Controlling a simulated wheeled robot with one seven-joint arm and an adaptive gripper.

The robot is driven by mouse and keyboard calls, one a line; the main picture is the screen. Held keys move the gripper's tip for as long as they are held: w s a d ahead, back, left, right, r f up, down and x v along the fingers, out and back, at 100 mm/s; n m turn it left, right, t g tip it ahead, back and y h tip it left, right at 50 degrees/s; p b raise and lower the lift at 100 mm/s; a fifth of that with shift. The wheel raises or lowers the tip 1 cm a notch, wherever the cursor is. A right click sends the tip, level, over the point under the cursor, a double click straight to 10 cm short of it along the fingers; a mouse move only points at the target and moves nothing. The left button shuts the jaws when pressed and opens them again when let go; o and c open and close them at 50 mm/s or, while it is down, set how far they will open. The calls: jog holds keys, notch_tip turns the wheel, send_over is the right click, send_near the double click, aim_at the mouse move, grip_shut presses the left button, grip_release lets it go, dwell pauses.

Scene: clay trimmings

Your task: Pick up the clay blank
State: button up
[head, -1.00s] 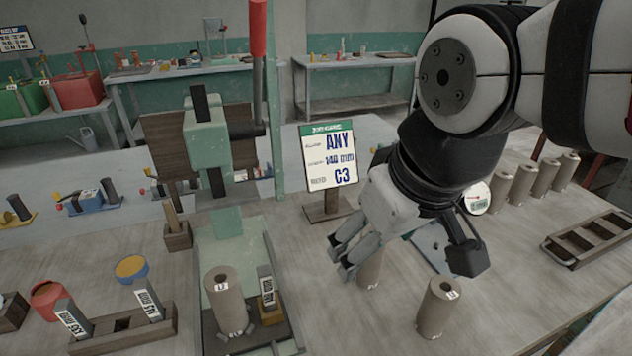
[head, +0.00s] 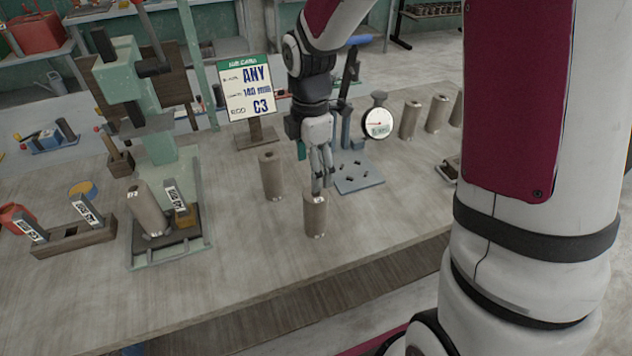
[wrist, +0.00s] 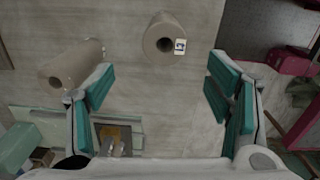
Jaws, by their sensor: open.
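Several grey-brown clay cylinders stand on the bench. The front clay blank (head: 315,216) stands upright with a small white label near its top; it also shows in the wrist view (wrist: 160,46). My gripper (head: 322,187) points down by its top in the head view. In the wrist view the open jaws (wrist: 162,100) hold nothing, and this blank lies ahead of the gap, towards the top of the picture. A second blank (head: 272,177) stands behind and to the left; it also shows left of the jaws (wrist: 72,66), partly behind the left finger.
A sign reading ANY, 140 mm, C3 (head: 247,88) stands behind. A third blank (head: 148,210) is on a fixture at left, by a green press (head: 128,72). A dial gauge (head: 378,122) on a blue plate (head: 357,176) is right of my gripper. More blanks (head: 410,119) stand further right.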

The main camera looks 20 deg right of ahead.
aim_at(314, 196)
jog(key=shift+d+f+n, duration=0.2)
jog(key=shift+f+n, duration=0.1)
jog(key=shift+f, duration=0.4)
notch_tip(314, 196, down, 8)
jog(key=shift+s, duration=0.1)
jog(key=shift+s+d+f+p, duration=0.15)
jog(key=shift+f+p, duration=0.55)
jog(key=shift+f, duration=1.9)
jog(key=c, duration=1.7)
